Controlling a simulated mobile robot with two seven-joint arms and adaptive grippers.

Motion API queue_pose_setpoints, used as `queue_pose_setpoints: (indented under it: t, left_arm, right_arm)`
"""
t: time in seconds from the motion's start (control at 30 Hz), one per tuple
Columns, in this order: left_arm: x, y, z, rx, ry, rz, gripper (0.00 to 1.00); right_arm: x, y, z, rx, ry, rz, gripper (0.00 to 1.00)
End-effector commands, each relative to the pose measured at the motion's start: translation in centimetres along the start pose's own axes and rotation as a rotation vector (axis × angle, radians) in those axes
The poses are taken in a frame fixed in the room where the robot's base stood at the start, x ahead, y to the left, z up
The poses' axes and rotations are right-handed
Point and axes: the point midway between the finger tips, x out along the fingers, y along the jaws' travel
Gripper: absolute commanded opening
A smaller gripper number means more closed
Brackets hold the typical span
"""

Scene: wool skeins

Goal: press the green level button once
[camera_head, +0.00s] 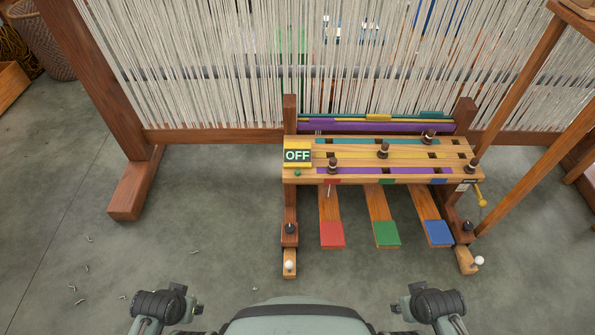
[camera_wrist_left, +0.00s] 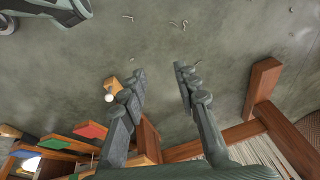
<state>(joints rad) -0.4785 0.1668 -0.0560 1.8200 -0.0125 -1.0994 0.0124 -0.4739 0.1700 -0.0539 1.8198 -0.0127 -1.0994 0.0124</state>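My left gripper (camera_wrist_left: 160,72) is open and empty over the floor, apart from the bench. In the head view both wrists are low at the bottom edge, well short of the bench. My right gripper (camera_head: 408,306) shows only partly, and its fingers are unclear.
A red pedal (camera_head: 332,235) and a blue pedal (camera_head: 438,233) flank the green one. Dark knobbed pegs (camera_head: 383,150) stand in slots on the bench. The loom's pale threads (camera_head: 250,60) rise behind. Small scraps lie on the otherwise clear floor (camera_head: 200,220). A wooden frame (camera_head: 525,90) stands right.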

Motion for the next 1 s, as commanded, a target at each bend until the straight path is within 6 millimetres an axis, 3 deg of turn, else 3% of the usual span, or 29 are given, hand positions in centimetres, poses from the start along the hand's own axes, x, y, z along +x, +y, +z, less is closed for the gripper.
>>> queue_pose_setpoints:
  t: [0.03,0.2,0.5,1.0]
  left_arm:
    - [0.0,0.0,0.0,0.000,0.001,-0.001,0.21]
    - [0.0,-0.1,-0.4,-0.001,0.006,-0.002,0.00]
    - [-0.1,-0.3,-1.2,-0.002,0.018,-0.005,0.00]
    - [0.0,-0.2,-0.4,0.000,0.006,-0.003,0.00]
  right_arm:
    - [0.0,0.0,0.0,0.000,0.000,0.000,0.40]
    - [0.0,0.0,-0.1,0.000,0.002,0.000,0.40]
    - [-0.1,0.0,-0.6,0.000,0.009,0.000,0.40]
    - [-0.1,-0.1,-0.5,0.001,0.008,-0.001,0.40]
